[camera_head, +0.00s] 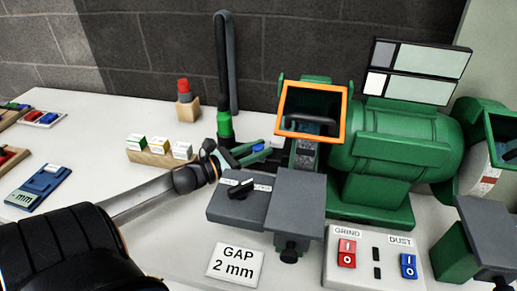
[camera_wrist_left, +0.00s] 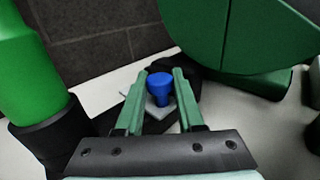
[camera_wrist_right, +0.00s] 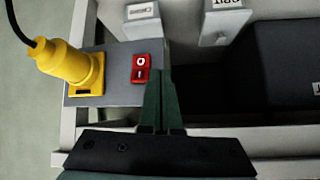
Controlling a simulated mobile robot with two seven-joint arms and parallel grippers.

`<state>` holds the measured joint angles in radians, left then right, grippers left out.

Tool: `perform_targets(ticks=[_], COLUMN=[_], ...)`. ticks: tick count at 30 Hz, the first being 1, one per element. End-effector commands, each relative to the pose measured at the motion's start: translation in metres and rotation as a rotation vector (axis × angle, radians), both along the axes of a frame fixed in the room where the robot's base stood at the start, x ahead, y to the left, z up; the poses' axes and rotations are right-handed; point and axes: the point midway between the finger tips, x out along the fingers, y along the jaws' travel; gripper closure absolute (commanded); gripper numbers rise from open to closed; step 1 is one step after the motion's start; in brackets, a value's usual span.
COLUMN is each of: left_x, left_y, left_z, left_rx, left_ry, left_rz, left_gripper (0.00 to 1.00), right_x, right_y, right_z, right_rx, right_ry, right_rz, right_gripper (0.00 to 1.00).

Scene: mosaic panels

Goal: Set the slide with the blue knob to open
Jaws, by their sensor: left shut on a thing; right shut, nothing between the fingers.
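The blue knob (camera_wrist_left: 160,88) sits on a small grey slide piece between the two green fingers of my left gripper (camera_wrist_left: 163,72) in the left wrist view. The fingers are shut on the knob. In the head view my left gripper (camera_head: 250,150) reaches in from the left, beside the grinder, and the blue knob (camera_head: 258,148) shows at its tips. The slide's track and its markings are mostly hidden. My right gripper (camera_wrist_right: 162,72) is shut and empty in the right wrist view, and is out of the head view.
A green bench grinder (camera_head: 395,150) with an orange-framed guard stands at the back. A black hose with a green collar (camera_head: 224,124) rises beside my left gripper. A switch box (camera_head: 375,258) and a gap card (camera_head: 235,263) lie in front. A yellow plug (camera_wrist_right: 72,65) shows in the right wrist view.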

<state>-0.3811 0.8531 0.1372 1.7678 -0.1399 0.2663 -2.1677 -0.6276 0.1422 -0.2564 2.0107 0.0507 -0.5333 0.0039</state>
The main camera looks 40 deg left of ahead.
Motion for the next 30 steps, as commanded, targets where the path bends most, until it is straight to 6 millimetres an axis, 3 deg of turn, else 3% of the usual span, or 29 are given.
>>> perform_targets(ticks=[5, 30], left_x=[-0.0002, -0.0002], left_y=[-0.0005, -0.0008], left_z=[-0.0002, -0.0002], left_rx=[-0.001, -0.001], left_ry=[0.0, 0.0], left_rz=[-0.001, -0.002], left_gripper=[1.0, 1.0], right_x=[-0.0002, -0.0003], right_y=[-0.0001, -0.0008], right_z=[-0.0001, -0.0007], right_rx=[0.0, -0.001], right_ry=[0.0, 0.002], right_rz=[0.0, -0.001], right_gripper=[1.0, 1.0])
